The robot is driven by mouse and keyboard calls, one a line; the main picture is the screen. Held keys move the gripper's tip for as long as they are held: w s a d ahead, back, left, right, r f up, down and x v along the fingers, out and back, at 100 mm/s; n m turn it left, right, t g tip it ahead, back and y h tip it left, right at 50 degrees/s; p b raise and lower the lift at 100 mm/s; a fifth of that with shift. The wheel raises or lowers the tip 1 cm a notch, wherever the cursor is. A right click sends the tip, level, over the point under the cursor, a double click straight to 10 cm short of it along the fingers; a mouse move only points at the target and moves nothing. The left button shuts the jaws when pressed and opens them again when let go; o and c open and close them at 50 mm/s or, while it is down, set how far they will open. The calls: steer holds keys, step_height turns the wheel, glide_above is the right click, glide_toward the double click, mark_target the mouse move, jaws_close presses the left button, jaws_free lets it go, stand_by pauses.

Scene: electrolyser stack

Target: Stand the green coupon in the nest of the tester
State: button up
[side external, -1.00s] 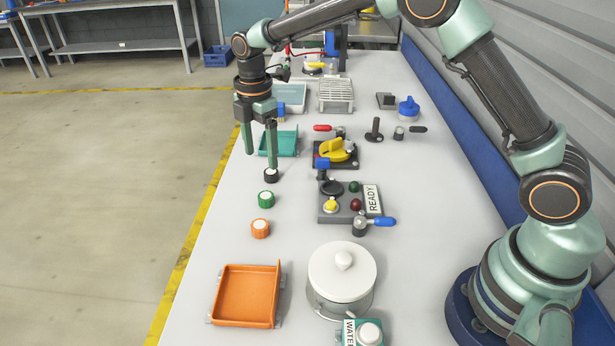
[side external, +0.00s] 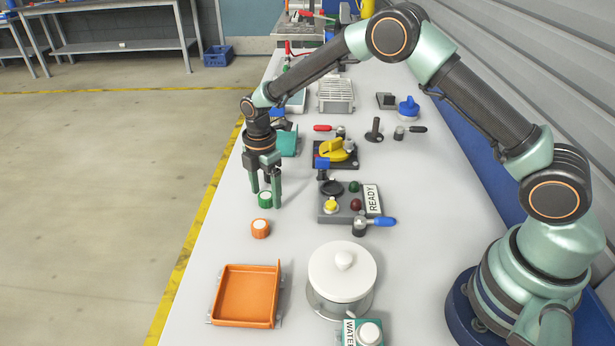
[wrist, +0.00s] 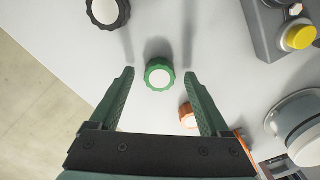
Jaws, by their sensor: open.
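The green coupon (side external: 265,200) is a short ribbed disc with a white top, lying flat on the bench. In the wrist view the green coupon (wrist: 160,74) lies between and slightly beyond my fingertips. My gripper (side external: 266,197) is open and empty, pointing down with one finger on each side of the coupon; I cannot tell whether either touches it. The tester (side external: 345,204) is a grey box with a READY label, a yellow button, red and green domes and a dark round feature on top. I cannot tell whether that feature is the nest.
An orange coupon (side external: 260,229) lies nearer the camera and a black one (wrist: 108,10) lies beyond. An orange tray (side external: 246,295) and a white-lidded pot (side external: 342,272) stand in front. A blue-handled lever (side external: 375,222) sits beside the tester. Bench between coupons and tester is clear.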

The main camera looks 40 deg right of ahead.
mark_target(266, 195)
jaws_close()
steer(key=shift+r, duration=0.15)
step_height(266, 195, up, 19)
steer(key=s+d+f, duration=0.9)
steer(key=d, duration=0.3)
steer(key=shift+d+f+n, duration=0.3)
steer(key=shift+f+n, duration=0.05)
steer(key=shift+n, duration=0.05)
